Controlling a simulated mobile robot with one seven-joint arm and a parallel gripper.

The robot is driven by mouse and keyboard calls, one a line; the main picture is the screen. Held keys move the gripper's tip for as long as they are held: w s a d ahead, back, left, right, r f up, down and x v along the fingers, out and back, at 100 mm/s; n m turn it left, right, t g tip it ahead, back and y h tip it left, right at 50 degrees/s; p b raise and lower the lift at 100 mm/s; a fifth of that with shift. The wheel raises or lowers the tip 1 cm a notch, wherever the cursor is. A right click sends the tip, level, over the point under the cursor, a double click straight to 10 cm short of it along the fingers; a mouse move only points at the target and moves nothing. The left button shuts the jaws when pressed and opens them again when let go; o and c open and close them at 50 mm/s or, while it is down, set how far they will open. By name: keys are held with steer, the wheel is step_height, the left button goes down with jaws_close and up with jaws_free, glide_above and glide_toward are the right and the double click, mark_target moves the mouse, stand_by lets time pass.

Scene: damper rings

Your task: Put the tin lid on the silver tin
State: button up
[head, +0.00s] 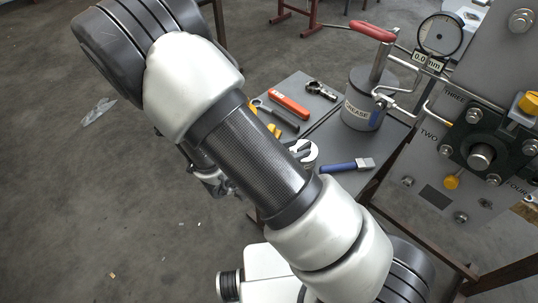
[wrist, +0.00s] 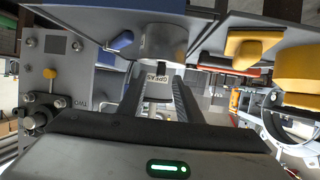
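The silver tin (head: 303,152) stands near the front edge of the grey table, partly behind my arm in the head view. In the wrist view, which is upside down, the tin (wrist: 163,43) shows at the top centre, beyond my fingertips. My gripper (wrist: 158,88) has its two dark fingers apart, with nothing visible held between them. In the head view my gripper is mostly hidden behind my forearm, at table-edge height. I cannot make out a tin lid in either view; it may be hidden behind my arm.
A grease can (head: 362,108) with a red-handled pump stands behind the tin. A blue-handled brush (head: 347,166) lies right of it. An orange tool (head: 290,104) and yellow items (head: 275,131) lie left. A bolted plate (head: 455,140) stands at right. The floor at left is mostly clear.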

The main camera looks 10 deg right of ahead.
steer(key=p+v, duration=0.1)
steer(key=v, duration=1.4)
steer(key=shift+a, duration=0.1)
steer(key=w+a+r+n+t+y+p, duration=0.1)
steer(key=w+a+r+y+p, duration=0.1)
steer(key=w+a+r+y, duration=0.3)
steer(key=w+a+r+t+y+p, duration=0.1)
steer(key=w+r+y, duration=0.2)
steer(key=w, duration=0.4)
step_height(320, 180, up, 15)
steer(key=w+a+n+y+p, duration=0.1)
steer(key=a+n+y+p, duration=0.1)
steer(key=n+y, duration=0.35)
steer(key=s+d+r+n+y+p, duration=0.2)
steer(key=s+d+r+n, duration=0.15)
steer(key=s+r, duration=0.25)
steer(key=s+d+r+n+g+h+p, duration=0.1)
steer(key=s+d+g+h, duration=0.2)
steer(key=s+d, duration=1.1)
steer(key=shift+s+d+r+g+h, duration=0.3)
steer(key=shift+d+h, duration=0.35)
steer(key=shift+d, duration=0.6)
